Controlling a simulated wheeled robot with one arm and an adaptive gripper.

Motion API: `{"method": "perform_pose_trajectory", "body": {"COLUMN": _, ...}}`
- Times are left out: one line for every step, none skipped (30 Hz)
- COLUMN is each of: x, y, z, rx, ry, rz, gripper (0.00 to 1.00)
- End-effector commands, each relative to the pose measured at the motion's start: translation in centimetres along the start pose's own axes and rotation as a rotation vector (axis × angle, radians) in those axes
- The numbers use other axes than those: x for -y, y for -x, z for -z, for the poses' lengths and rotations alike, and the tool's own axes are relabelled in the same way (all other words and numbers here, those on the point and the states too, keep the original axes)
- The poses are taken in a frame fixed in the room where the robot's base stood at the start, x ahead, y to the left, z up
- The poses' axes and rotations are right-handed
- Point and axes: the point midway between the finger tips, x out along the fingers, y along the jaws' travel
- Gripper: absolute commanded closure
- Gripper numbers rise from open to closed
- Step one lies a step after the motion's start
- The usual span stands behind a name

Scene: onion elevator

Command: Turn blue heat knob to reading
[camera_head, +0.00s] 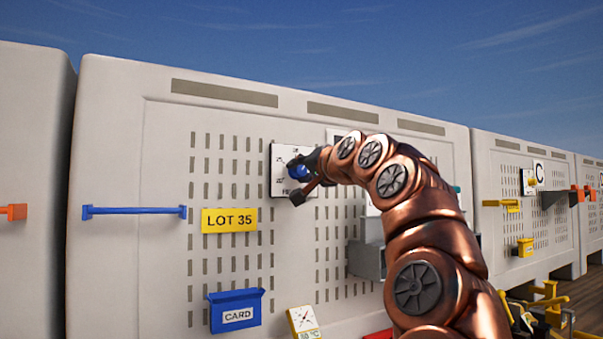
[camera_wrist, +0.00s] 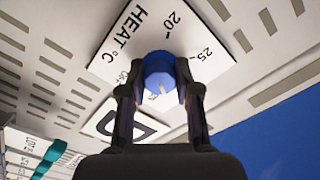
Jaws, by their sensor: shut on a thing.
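The blue heat knob (camera_head: 299,171) sits on a white dial plate (camera_head: 281,160) on the slotted panel, and my copper arm reaches to it from the right. In the wrist view the blue knob (camera_wrist: 158,72) is between the two dark fingers of my gripper (camera_wrist: 159,92), which is shut on it. The plate (camera_wrist: 150,35) reads "HEAT °C" with marks 20 and 25, and part of another word shows beside the knob. The rest of the scale and most of the knob's face are hidden by the gripper. I cannot tell which mark the knob points to.
A card with a dial drawing (camera_head: 303,321) is below. A grey box-like bracket (camera_head: 366,259) is close beside my arm.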

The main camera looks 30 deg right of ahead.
Motion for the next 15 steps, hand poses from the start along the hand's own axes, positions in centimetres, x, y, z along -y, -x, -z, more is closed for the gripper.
{"method": "perform_pose_trajectory", "body": {"x": -0.03, "y": -0.03, "z": -0.03, "rx": -0.001, "ry": 0.042, "rz": 0.0, "gripper": 1.0}}
{"method": "perform_pose_trajectory", "body": {"x": -0.03, "y": -0.03, "z": -0.04, "rx": -0.001, "ry": 0.07, "rz": 0.0, "gripper": 1.0}}
{"method": "perform_pose_trajectory", "body": {"x": -0.03, "y": -0.03, "z": -0.03, "rx": -0.001, "ry": 0.107, "rz": 0.001, "gripper": 1.0}}
{"method": "perform_pose_trajectory", "body": {"x": -0.03, "y": -0.03, "z": -0.03, "rx": -0.001, "ry": 0.134, "rz": 0.001, "gripper": 1.0}}
{"method": "perform_pose_trajectory", "body": {"x": -0.03, "y": -0.02, "z": -0.02, "rx": -0.001, "ry": 0.16, "rz": 0.001, "gripper": 1.0}}
{"method": "perform_pose_trajectory", "body": {"x": -0.03, "y": -0.02, "z": -0.01, "rx": -0.001, "ry": 0.195, "rz": 0.0, "gripper": 1.0}}
{"method": "perform_pose_trajectory", "body": {"x": -0.03, "y": -0.01, "z": 0.0, "rx": -0.001, "ry": 0.221, "rz": 0.001, "gripper": 1.0}}
{"method": "perform_pose_trajectory", "body": {"x": -0.04, "y": -0.01, "z": 0.01, "rx": -0.002, "ry": 0.245, "rz": 0.0, "gripper": 1.0}}
{"method": "perform_pose_trajectory", "body": {"x": -0.03, "y": 0.0, "z": 0.03, "rx": -0.002, "ry": 0.277, "rz": 0.0, "gripper": 1.0}}
{"method": "perform_pose_trajectory", "body": {"x": -0.03, "y": 0.02, "z": 0.05, "rx": -0.002, "ry": 0.3, "rz": 0.0, "gripper": 1.0}}
{"method": "perform_pose_trajectory", "body": {"x": -0.02, "y": 0.03, "z": 0.05, "rx": -0.002, "ry": 0.321, "rz": 0.0, "gripper": 1.0}}
{"method": "perform_pose_trajectory", "body": {"x": -0.02, "y": 0.04, "z": 0.07, "rx": -0.003, "ry": 0.349, "rz": 0.0, "gripper": 1.0}}
{"method": "perform_pose_trajectory", "body": {"x": -0.02, "y": 0.04, "z": 0.08, "rx": -0.003, "ry": 0.368, "rz": 0.0, "gripper": 1.0}}
{"method": "perform_pose_trajectory", "body": {"x": -0.02, "y": 0.06, "z": 0.1, "rx": -0.003, "ry": 0.387, "rz": 0.0, "gripper": 1.0}}
{"method": "perform_pose_trajectory", "body": {"x": -0.01, "y": 0.07, "z": 0.12, "rx": -0.004, "ry": 0.409, "rz": 0.001, "gripper": 1.0}}
